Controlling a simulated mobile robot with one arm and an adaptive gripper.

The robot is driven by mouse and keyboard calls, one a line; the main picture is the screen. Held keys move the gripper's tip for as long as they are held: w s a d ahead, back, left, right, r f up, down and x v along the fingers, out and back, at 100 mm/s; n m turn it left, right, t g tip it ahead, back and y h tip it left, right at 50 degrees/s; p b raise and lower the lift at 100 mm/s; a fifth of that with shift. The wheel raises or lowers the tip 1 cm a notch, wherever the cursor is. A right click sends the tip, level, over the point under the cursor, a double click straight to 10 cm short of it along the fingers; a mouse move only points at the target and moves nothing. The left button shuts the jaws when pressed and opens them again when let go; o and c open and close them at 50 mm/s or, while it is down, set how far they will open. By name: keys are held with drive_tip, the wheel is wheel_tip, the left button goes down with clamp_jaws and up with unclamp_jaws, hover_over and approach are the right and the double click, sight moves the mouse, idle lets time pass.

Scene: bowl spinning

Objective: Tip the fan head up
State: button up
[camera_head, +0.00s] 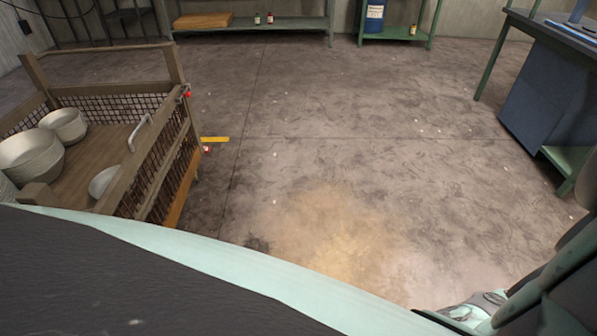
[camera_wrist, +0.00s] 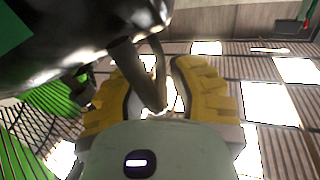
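In the wrist view, the two yellow ridged fingers of my gripper (camera_wrist: 152,76) stand apart. A bent grey bar or loop (camera_wrist: 124,60) comes down between them. I cannot tell whether either finger touches it. A glossy black rounded body (camera_wrist: 75,28) fills the upper left, close above the left finger. Green pieces (camera_wrist: 50,97) and dark thin bars show at the left. These look like parts of the fan, but its whole shape and tilt are not visible. Neither the fan nor my gripper can be made out in the head view.
A wooden crate cart (camera_head: 100,88) holding white bowls (camera_head: 63,125) stands at the left. A low green shelf (camera_head: 290,22) and a stand with a blue drum (camera_head: 374,15) are at the back. A blue-sided workbench (camera_head: 545,85) is at the right.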

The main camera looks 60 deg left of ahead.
clamp_jaws()
drive_tip(key=w+a+f+n+b, duration=0.1)
drive_tip(key=w+a+f+n, duration=0.2)
drive_tip(key=w+f+n, duration=0.1)
drive_tip(key=shift+f, duration=0.9)
idle(0.3)
drive_tip(key=shift+a, duration=0.1)
drive_tip(key=shift+o, duration=1)
unclamp_jaws()
drive_tip(key=shift+a, duration=0.1)
drive_tip(key=shift+o, duration=1.2)
